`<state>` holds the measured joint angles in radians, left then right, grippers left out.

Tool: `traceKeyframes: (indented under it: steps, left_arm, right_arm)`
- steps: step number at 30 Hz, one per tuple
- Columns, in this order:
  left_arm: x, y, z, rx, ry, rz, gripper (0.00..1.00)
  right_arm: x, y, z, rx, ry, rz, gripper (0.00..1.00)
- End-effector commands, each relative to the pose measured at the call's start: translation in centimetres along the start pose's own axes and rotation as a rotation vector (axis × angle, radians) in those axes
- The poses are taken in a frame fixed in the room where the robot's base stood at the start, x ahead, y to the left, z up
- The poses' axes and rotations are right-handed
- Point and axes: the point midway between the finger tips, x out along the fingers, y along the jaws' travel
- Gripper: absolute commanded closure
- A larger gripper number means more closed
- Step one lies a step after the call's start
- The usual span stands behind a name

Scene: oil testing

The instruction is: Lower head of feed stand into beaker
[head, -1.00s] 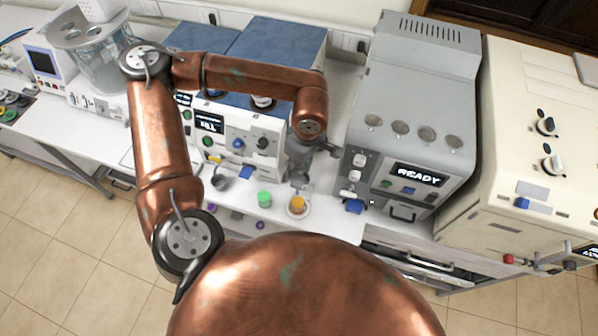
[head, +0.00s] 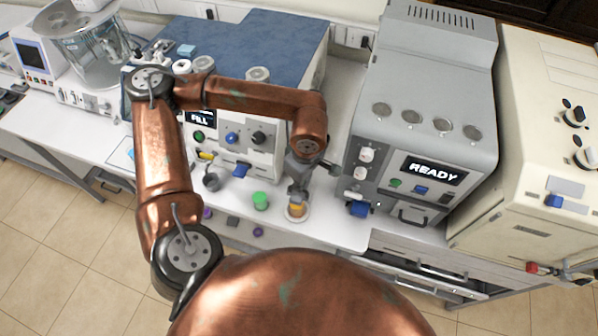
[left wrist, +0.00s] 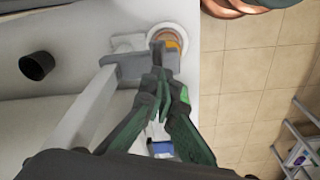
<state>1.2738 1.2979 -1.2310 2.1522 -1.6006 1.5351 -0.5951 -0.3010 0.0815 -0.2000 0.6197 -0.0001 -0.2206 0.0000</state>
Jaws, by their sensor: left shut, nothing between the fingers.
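The beaker (head: 296,212) with amber liquid stands on a round white base near the bench's front edge. In the left wrist view its amber liquid (left wrist: 170,41) shows just beyond a grey block that looks like the feed stand's head (left wrist: 128,68). A pale bar runs from this block toward the lower left. My left gripper (head: 299,190) is right above the beaker in the head view. In the left wrist view its dark green fingers (left wrist: 170,85) are together and empty, close against the grey block. Whether the head is inside the beaker's rim is hidden. My right gripper is out of view.
A green-capped jar (head: 260,201) and a dark cup (head: 212,182) stand left of the beaker. A grey machine reading READY (head: 433,171) is at right. A blue-topped machine (head: 236,45) is behind my arm. Tiled floor lies beyond the bench edge.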

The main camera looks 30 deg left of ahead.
Motion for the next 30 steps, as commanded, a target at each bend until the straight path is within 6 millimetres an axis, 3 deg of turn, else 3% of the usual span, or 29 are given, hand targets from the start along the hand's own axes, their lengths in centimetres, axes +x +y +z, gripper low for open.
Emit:
traceKeyframes:
  steps: [1, 8, 16, 25, 30]
  left_arm:
    - [0.9, 0.0, 0.1, 0.0, -0.001, -0.001, 1.0]
    - [0.2, 0.0, 0.3, 0.002, -0.001, 0.0, 1.0]
    - [-1.0, 0.0, 3.0, 0.004, -0.001, -0.001, 1.0]
    - [-1.2, 0.0, 2.9, 0.0, 0.0, 0.0, 1.0]
    - [-2.9, 0.1, 3.0, 0.0, -0.001, 0.003, 1.0]
  right_arm:
    - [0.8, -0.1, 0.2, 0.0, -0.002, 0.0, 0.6]
    - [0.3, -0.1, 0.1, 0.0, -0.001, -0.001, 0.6]
    - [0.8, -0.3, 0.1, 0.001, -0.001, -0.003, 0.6]
    - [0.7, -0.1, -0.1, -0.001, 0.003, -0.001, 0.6]
    - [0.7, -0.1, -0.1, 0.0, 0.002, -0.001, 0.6]
